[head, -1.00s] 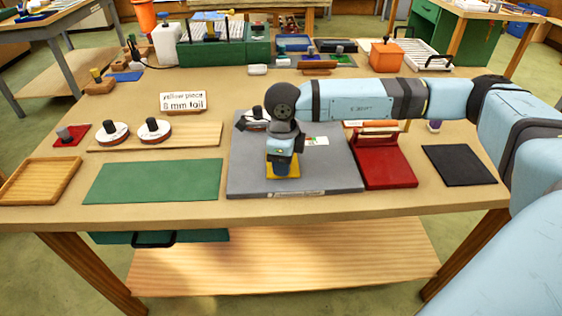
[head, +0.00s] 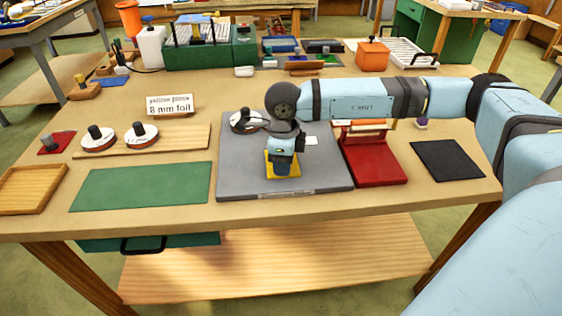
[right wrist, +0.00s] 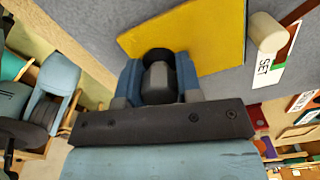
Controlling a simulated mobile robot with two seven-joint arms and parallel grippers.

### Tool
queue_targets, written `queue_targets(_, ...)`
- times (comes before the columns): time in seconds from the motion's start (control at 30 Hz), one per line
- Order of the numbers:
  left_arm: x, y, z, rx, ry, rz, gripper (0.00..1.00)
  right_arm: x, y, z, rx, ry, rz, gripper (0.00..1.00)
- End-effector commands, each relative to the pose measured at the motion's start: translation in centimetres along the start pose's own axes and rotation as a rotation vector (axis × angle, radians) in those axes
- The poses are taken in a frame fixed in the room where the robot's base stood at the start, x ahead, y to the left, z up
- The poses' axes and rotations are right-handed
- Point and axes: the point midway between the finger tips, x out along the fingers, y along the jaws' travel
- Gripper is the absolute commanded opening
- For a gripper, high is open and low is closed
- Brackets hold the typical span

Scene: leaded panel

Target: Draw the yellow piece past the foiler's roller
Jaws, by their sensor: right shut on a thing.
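The yellow piece (head: 270,164) lies on the grey plate of the foiler (head: 240,178). It also shows in the right wrist view (right wrist: 210,35) as a flat yellow sheet. My right gripper (head: 283,165) is low over it, its blue fingers (right wrist: 158,78) closed on the dark knob standing on the piece. A foil reel (head: 243,121) with a black knob sits at the plate's back left. A cream, rounded part (right wrist: 267,30) stands beside a "SET" label in the right wrist view; I cannot tell whether it is the roller. My arm hides part of the plate's back. My left gripper is not in view.
A red stand (head: 372,162) is right of the plate, with a black mat (head: 446,160) beyond. A green mat (head: 140,187) and wooden tray (head: 30,190) lie left. Two reels stand on a board (head: 185,140). A sign (head: 170,105) reads "yellow piece 8 mm foil".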

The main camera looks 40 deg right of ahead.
Motion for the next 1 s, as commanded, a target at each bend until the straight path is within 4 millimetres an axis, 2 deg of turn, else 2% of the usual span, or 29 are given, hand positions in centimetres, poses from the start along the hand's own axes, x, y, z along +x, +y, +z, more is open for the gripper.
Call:
queue_targets(0.33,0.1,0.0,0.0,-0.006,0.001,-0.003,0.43,0.0,-0.1,-0.1,0.001,0.000,0.000,0.12)
queue_targets(1.0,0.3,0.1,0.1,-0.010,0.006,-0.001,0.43,0.0,-0.8,-2.0,0.003,0.000,-0.001,0.12)
